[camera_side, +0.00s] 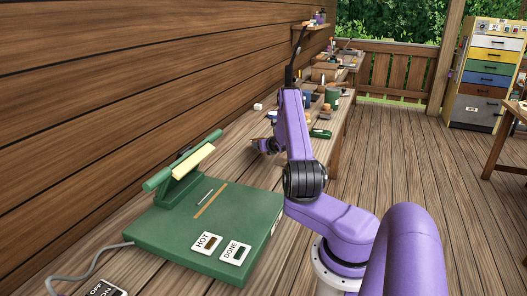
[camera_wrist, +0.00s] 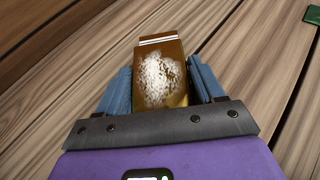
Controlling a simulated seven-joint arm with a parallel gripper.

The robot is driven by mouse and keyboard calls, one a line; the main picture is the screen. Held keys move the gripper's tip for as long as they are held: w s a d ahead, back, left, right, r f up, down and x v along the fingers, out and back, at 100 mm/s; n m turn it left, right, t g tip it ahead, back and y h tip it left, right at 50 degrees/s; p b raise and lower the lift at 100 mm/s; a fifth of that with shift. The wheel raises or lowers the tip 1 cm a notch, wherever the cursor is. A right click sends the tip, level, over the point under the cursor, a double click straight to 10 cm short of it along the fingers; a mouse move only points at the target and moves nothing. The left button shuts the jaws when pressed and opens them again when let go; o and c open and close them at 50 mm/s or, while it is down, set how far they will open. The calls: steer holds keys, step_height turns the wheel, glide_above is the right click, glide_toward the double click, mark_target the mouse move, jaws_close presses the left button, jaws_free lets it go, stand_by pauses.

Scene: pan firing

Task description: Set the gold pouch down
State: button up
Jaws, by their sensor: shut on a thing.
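The gold pouch (camera_wrist: 162,75) is in the wrist view, a brownish-gold packet with a speckled white patch and pale stripes near its far end. It sits between the two blue fingers of my gripper (camera_wrist: 160,82), which is shut on it. Wooden planks show around and beyond it; I cannot tell whether the pouch touches them. In the side view my gripper (camera_side: 264,146) is low over the workbench (camera_side: 236,150), beyond the green press. The pouch is too small and partly hidden there to make out clearly.
A green press (camera_side: 205,225) with a raised lid bar and HOT and DONE labels stands on the near bench. Several small items, including a dark green cup (camera_side: 332,96), crowd the far bench. A small pale block (camera_side: 258,107) lies near the wall. A green corner (camera_wrist: 313,12) shows in the wrist view.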

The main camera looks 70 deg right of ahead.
mark_target(263, 156)
steer(key=shift+d+f, duration=0.15)
steer(key=shift+f, duration=1.5)
steer(key=shift+f, duration=0.15)
steer(key=o, duration=1)
steer(key=shift+o, duration=0.2)
steer(key=shift+r, duration=0.2)
steer(key=v, duration=1.2)
